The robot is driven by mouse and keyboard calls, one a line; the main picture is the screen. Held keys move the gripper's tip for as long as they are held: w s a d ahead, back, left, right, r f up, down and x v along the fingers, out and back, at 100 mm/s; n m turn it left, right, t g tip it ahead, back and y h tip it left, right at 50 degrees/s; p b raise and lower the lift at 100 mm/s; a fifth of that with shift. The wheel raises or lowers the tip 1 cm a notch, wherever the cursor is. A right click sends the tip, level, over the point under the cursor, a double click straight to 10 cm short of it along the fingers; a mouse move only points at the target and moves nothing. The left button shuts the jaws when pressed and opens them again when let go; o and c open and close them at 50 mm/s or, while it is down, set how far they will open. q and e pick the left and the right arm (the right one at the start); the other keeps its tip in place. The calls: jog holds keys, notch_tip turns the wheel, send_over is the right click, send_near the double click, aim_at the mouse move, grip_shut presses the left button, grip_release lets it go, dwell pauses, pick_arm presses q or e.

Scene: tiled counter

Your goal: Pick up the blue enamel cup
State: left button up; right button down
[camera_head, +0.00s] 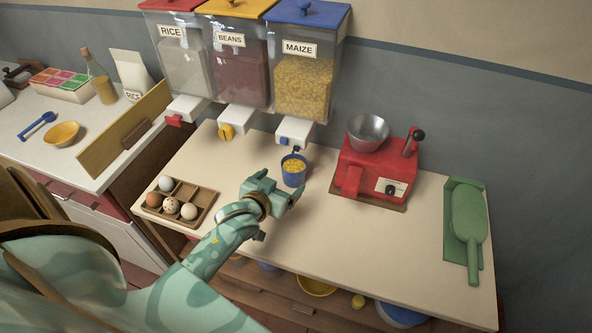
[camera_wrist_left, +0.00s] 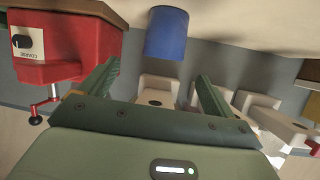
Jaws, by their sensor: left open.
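The blue enamel cup (camera_head: 293,177) stands upright on the counter below the maize dispenser, with yellow maize showing in it. My left gripper (camera_head: 281,187) is beside the cup, at its near left side, with its jaws apart and nothing held. In the left wrist view the blue cup (camera_wrist_left: 166,34) is beyond the fingertips, roughly between the two green fingers (camera_wrist_left: 158,78). I cannot tell whether a finger touches the cup. My right gripper is in neither view.
A red grinder (camera_head: 362,176) with a metal bowl stands right of the cup. An egg tray (camera_head: 207,203) lies to the left. Dispenser spouts (camera_head: 295,131) hang above and behind the cup. A green scoop (camera_head: 467,215) lies far right. Counter between grinder and scoop is clear.

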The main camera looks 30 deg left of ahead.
pick_arm(q)
jog(key=b, duration=0.2)
send_near(299, 164)
jog(key=shift+w+d, duration=0.3)
jog(key=shift+w, duration=0.35)
jog(key=shift+w+a+f, duration=0.1)
jog(key=shift+w, duration=0.35)
jog(key=x, duration=0.1)
jog(key=b+x, duration=0.1)
jog(key=x, duration=0.1)
jog(key=b+x, duration=0.1)
jog(key=shift+w+a+f, duration=0.2)
jog(key=shift+a+f, duration=0.2)
jog(key=shift+f, duration=0.05)
jog(key=shift+w, duration=0.15)
jog(key=shift+r, duration=0.15)
jog(key=shift+c, duration=0.3)
jog(key=c, duration=1.3)
jog(key=shift+o, duration=0.2)
jog(key=shift+r, duration=0.1)
